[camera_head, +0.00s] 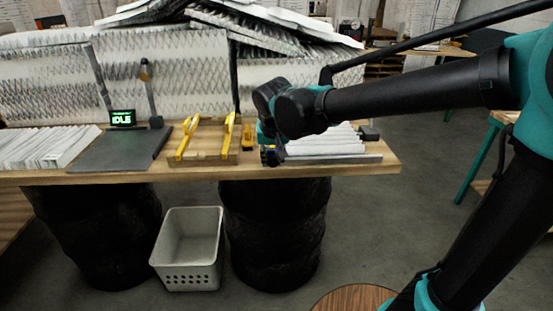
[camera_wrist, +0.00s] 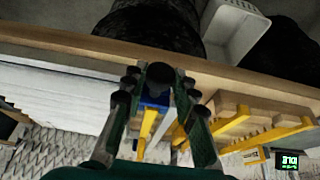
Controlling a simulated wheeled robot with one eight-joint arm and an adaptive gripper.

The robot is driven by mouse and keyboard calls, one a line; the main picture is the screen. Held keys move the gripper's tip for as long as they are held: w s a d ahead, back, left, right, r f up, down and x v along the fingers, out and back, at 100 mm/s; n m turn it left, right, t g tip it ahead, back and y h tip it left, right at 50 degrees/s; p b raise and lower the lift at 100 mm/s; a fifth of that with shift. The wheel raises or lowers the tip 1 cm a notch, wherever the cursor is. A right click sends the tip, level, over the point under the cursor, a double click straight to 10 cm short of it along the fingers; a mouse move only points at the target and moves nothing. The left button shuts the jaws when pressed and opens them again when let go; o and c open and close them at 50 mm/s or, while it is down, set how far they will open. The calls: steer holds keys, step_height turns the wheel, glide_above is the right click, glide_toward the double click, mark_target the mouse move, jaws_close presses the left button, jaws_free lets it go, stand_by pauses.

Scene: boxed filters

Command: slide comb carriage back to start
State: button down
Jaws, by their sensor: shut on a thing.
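My gripper (camera_wrist: 158,80) is shut on a black round knob (camera_wrist: 160,73), which I take to be the handle of the comb carriage. A blue block (camera_wrist: 154,99) shows just behind the knob, between the fingers. Yellow bars (camera_wrist: 148,124) run back from the blue block. In the head view, my gripper (camera_head: 268,155) is low at the table's front, at the left end of a stack of white pleated filters (camera_head: 325,140). My wrist hides most of the carriage there, and the fingers' exact contact is hard to make out.
A wooden fixture (camera_head: 208,158) with yellow arms (camera_head: 187,138) stands left of my gripper. Farther left are a dark plate (camera_head: 120,152), a display reading IDLE (camera_head: 122,118) and more filters (camera_head: 45,147). A grey bin (camera_head: 190,245) stands on the floor below the wooden table (camera_head: 385,166).

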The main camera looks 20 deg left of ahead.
steer(key=shift+a, duration=0.2)
steer(key=c, duration=1.2)
jaws_free()
steer(key=shift+a, duration=0.1)
steer(key=v, duration=1.2)
steer(key=shift+s, duration=0.1)
